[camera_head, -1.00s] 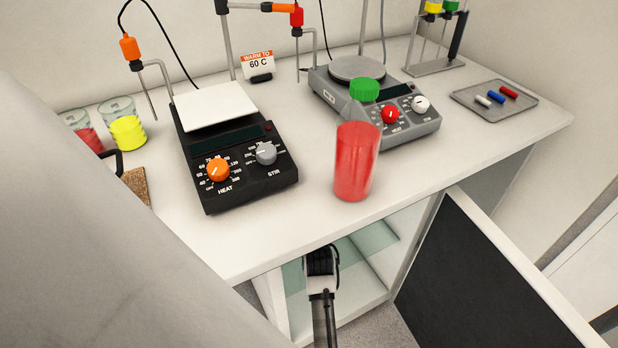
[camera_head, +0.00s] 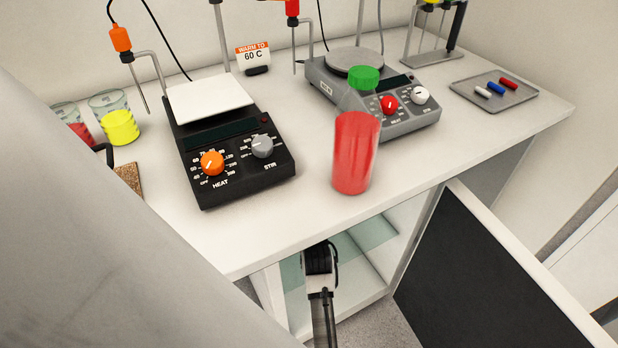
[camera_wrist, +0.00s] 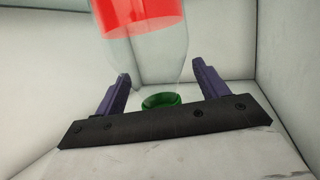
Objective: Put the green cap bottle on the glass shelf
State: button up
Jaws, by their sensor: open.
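A green cap bottle with red liquid (camera_head: 355,155) appears upright over the counter's front part in the head view. In the wrist view, a clear bottle with red liquid (camera_wrist: 140,15) and a green cap (camera_wrist: 160,101) appears inverted, its top cut off. I cannot tell whether both views show the same bottle. My gripper (camera_wrist: 160,70) is open, with its dark fingers either side of the bottle's clear part; contact is unclear. The glass shelf (camera_head: 372,238) shows as a greenish pane inside the cabinet below the counter.
A black hotplate (camera_head: 236,165) and a grey hotplate (camera_head: 400,118) stand on the counter (camera_head: 260,225). A tray (camera_head: 500,97) lies at right. The dark cabinet door (camera_head: 480,280) is swung open. A black-and-white device (camera_head: 320,262) is at the cabinet opening. White walls surround the wrist view.

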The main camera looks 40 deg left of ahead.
jog(key=v, duration=1.1)
jog(key=shift+s+d, duration=0.25)
